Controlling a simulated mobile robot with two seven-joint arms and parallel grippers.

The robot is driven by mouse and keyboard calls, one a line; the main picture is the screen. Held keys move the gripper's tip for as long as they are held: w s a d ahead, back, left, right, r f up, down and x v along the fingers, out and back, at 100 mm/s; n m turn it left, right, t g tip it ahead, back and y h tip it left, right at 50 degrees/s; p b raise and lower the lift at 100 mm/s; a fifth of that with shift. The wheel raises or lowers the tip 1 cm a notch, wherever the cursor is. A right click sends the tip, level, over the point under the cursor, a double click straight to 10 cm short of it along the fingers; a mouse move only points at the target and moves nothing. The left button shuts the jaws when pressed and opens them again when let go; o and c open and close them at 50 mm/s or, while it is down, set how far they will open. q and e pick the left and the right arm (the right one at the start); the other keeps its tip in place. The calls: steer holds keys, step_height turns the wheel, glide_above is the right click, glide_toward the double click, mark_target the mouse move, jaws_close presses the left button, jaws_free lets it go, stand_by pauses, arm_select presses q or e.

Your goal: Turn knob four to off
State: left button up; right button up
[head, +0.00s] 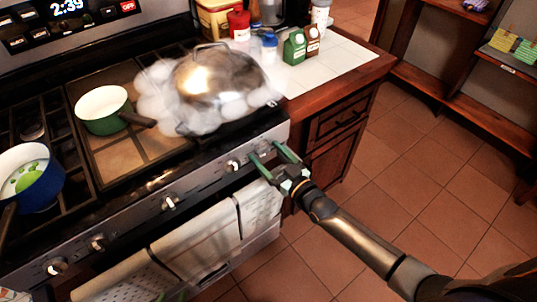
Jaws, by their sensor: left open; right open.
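The stove's front panel (130,222) carries a row of knobs. From the left they are a first knob (57,266), a second (97,242), a third (168,201) and a fourth (233,165). No numbers are readable on them. My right gripper (268,160) is open at the panel's right end, just right of the fourth knob. Its green fingers point at the panel, and whether a knob sits between them is unclear.
A green pot (103,108) and a blue pot (32,180) stand further left. Towels (200,248) hang below the knobs. A tiled counter (335,62) with bottles adjoins right; the floor beyond is clear.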

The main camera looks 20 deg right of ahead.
steer(key=shift+c, duration=0.2)
steer(key=c, duration=1.3)
